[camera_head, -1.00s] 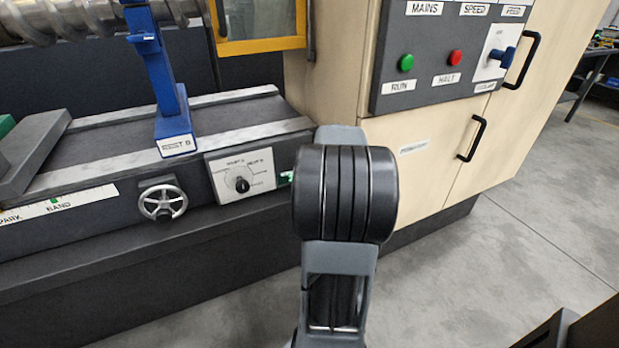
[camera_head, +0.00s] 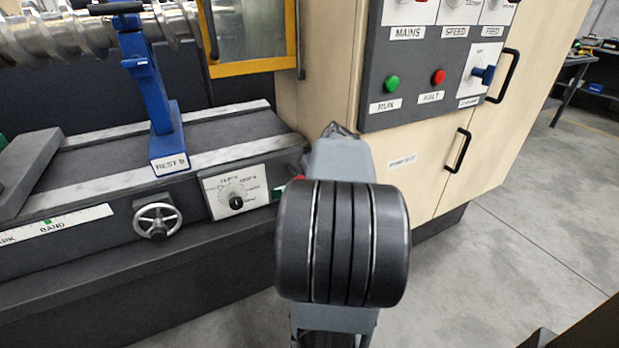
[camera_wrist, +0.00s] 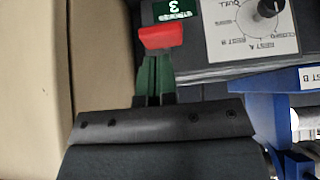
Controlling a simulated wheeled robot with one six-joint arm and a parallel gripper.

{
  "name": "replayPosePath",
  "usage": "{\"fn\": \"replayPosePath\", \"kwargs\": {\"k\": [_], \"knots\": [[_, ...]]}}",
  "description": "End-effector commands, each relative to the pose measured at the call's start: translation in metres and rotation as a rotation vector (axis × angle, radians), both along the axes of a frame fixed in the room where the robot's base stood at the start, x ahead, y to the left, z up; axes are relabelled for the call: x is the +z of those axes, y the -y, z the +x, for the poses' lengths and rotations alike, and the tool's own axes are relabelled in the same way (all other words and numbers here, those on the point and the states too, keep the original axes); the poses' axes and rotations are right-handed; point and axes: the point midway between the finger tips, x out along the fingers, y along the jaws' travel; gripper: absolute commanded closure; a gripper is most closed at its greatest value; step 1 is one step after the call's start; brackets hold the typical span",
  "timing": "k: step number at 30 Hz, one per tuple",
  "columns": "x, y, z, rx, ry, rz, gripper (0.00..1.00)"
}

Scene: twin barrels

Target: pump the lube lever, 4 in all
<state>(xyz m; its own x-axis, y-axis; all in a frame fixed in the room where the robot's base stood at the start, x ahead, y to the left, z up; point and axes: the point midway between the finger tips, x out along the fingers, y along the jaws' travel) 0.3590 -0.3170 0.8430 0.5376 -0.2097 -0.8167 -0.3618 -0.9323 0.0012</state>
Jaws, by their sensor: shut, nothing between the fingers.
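The red lever end (camera_wrist: 160,36), which I take for the lube lever, shows just beyond my fingertips in the wrist view. A bit of red also shows beside my arm in the head view (camera_head: 298,179). My gripper (camera_wrist: 155,62) is shut and empty, its narrow green fingers pointing at the red end. They overlap or touch its edge; I cannot tell which. A small green counter plate (camera_wrist: 178,10) sits behind the lever, upside down in the wrist view, and seems to read 3. In the head view my arm hides the fingers and most of the lever.
A selector dial (camera_head: 236,202) and a handwheel (camera_head: 157,220) are on the machine front, left of my arm. The blue rest B (camera_head: 160,110) stands on the bed. The cabinet panel (camera_head: 378,110) with run and halt buttons is at the right.

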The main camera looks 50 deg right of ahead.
Motion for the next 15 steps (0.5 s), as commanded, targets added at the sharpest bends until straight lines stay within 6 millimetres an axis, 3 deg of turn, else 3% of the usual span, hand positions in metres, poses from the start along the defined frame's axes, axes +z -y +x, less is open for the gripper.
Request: {"fn": "replayPosePath", "kwargs": {"k": [6, 15], "knots": [[0.026, -0.006, -0.019, -0.002, 0.001, -0.002, 1.00], [0.037, -0.010, -0.027, -0.001, 0.000, -0.001, 1.00]]}}
